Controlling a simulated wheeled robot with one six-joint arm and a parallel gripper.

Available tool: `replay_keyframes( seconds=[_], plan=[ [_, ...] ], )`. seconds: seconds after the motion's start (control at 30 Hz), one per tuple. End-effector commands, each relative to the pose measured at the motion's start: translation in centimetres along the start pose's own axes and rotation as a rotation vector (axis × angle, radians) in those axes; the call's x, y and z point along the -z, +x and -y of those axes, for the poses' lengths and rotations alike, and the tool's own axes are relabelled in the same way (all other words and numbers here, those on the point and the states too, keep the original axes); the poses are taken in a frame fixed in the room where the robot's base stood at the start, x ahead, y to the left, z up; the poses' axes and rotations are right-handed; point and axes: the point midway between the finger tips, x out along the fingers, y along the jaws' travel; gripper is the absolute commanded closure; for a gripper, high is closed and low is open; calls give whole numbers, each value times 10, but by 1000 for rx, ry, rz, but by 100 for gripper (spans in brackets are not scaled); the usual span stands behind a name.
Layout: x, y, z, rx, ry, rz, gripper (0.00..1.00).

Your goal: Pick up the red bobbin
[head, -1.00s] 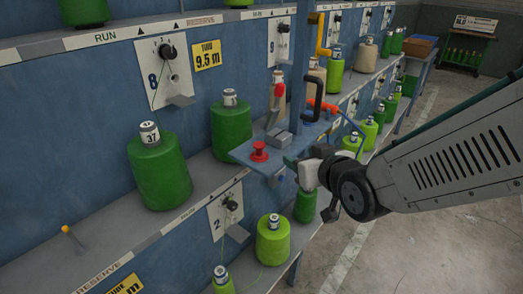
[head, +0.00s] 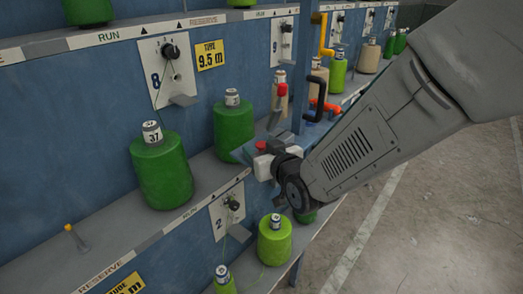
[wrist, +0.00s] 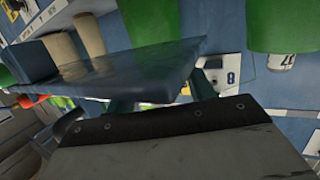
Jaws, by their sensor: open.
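The gripper is open.
A smaller green one (head: 274,240) stands below. Black (head: 316,96) and yellow (head: 324,35) handles stick out by the upright. The floor (head: 430,220) at right is clear.

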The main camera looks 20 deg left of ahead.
Motion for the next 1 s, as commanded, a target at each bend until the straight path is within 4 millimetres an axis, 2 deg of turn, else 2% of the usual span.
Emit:
replay_keyframes(
  seconds=[0.13,0.17,0.3,0.33,0.73,1.0],
  plan=[
    [0,0,0,0,0,0,46],
    [0,0,0,0,0,0,52],
    [0,0,0,0,0,0,91],
    [0,0,0,0,0,0,94],
    [4,-1,0,-1,0,0,94],
    [26,-6,-2,-3,1,-3,94]
  ],
)
